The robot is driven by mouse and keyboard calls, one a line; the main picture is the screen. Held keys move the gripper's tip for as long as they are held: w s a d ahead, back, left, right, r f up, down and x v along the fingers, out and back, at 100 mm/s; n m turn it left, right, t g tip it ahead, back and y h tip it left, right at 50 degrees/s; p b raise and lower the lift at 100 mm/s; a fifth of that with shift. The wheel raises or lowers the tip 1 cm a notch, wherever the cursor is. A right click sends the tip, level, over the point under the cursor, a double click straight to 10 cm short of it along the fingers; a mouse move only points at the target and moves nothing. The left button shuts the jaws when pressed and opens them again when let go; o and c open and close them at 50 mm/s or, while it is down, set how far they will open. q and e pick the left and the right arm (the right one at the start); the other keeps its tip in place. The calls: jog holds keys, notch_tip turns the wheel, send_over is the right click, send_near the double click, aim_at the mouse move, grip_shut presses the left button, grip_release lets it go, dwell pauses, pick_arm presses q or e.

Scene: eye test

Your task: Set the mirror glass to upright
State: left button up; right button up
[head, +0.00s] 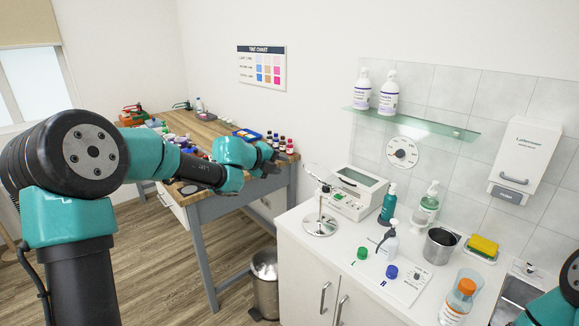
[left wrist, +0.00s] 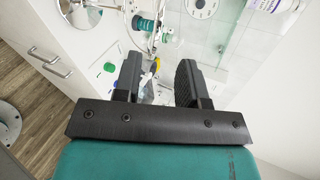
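The mirror glass (head: 317,174) sits at the top of a chrome stand with a round base (head: 320,223) on the white counter. I see it nearly edge-on, as a thin slanted shape; it looks tilted well back from upright. My left gripper (head: 272,160) is in the air, to the left of the glass and a little higher in the picture, apart from it. In the left wrist view its two black fingers (left wrist: 158,82) stand apart with a gap between them. I cannot clearly make out the mirror in that view. My right gripper is out of view; only part of that arm shows.
A white boxy device (head: 356,193) stands close behind the mirror. A glass shelf (head: 420,123) is above. A wooden table (head: 205,130) is left.

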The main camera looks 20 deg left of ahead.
pick_arm(q)
jog(key=v, duration=0.2)
jog(key=shift+s+a+r, duration=0.1)
jog(key=shift+s+a, duration=0.05)
jog(key=shift+s, duration=0.15)
jog(key=shift+c, duration=0.5)
